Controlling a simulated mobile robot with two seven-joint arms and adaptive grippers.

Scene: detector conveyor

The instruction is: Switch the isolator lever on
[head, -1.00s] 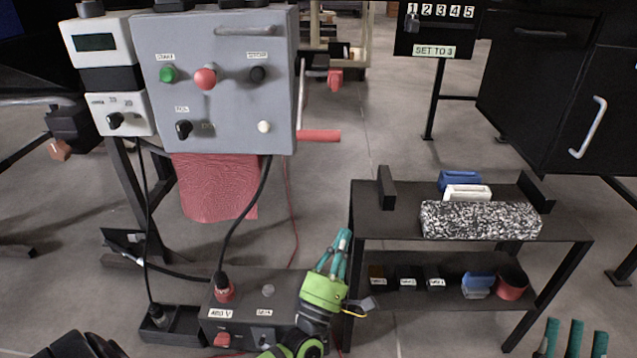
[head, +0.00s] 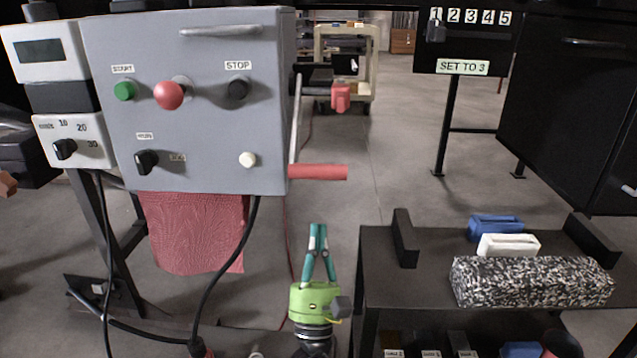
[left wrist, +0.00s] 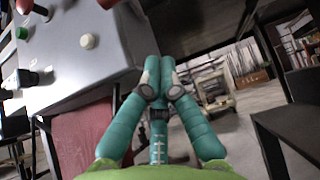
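The grey control box (head: 215,110) stands at the upper left of the head view. On its right side a grey lever arm hangs down, ending in a horizontal red grip (head: 318,171); this looks like the isolator lever, though I see no label on it. My left gripper (head: 318,228) is below and apart from the red grip, fingers pointing up and away. In the left wrist view its fingertips (left wrist: 158,70) meet, with nothing visible between them. The lever cannot be clearly made out there. My right gripper is out of view.
A red piece (head: 340,97) sits on a black bracket beyond the lever. A black shelf table (head: 385,285) with a speckled block (head: 530,281) stands right of my gripper. A red cloth (head: 195,230) and a black cable hang below the box. Open floor lies between box and table.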

